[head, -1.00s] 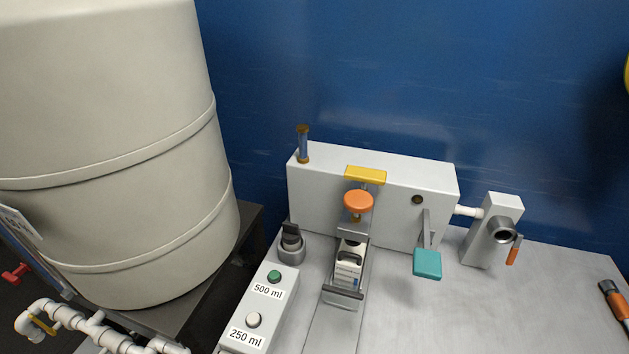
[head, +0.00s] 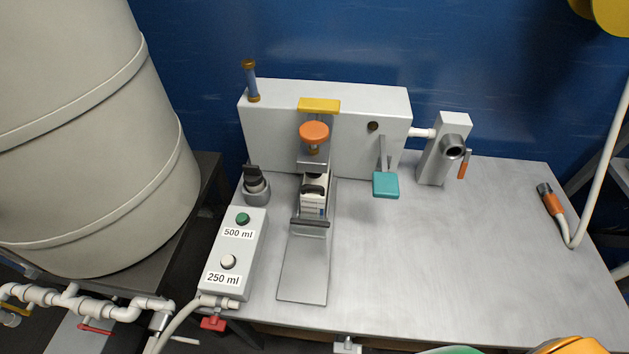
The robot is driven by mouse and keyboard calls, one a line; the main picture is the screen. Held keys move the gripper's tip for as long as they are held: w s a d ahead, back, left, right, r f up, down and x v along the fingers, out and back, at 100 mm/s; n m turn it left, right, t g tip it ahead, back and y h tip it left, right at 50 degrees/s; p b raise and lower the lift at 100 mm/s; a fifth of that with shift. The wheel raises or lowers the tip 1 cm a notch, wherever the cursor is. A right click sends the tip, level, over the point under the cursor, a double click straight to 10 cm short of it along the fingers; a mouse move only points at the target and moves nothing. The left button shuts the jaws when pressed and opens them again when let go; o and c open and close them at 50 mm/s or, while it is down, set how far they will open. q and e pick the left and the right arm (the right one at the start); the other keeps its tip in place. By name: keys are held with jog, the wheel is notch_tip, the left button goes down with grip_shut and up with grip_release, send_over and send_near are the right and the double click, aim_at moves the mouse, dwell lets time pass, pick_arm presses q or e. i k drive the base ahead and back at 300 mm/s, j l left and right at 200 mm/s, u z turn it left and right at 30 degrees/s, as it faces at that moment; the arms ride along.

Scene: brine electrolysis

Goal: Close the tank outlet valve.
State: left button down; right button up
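The large cream tank (head: 85,150) stands at the left on a dark stand. White piping (head: 70,298) runs along the bottom left below it. A valve with a yellow handle (head: 14,311) sits at the left end of this pipe, partly cut off by the picture edge. A red lever (head: 95,329) shows just below the pipe. A red valve handle (head: 213,323) is by the table's front left edge, near a hose. I cannot tell from labels which is the tank outlet valve. Neither of my grippers is in view.
A metal table (head: 430,260) carries a filling machine (head: 350,105) with a small container (head: 314,195), a button box (head: 234,254) and a spout with an orange lever (head: 463,164). An orange-ended hose (head: 551,202) lies at the right. The table's front right is clear.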

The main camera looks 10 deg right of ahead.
aim_at(83, 326)
jog(key=k+j+u, duration=0.1)
jog(key=j+u, duration=0.2)
jog(key=u, duration=0.15)
jog(key=j+u, duration=0.3)
jog(key=u, duration=0.15)
jog(key=j+u, duration=0.3)
jog(key=u, duration=0.15)
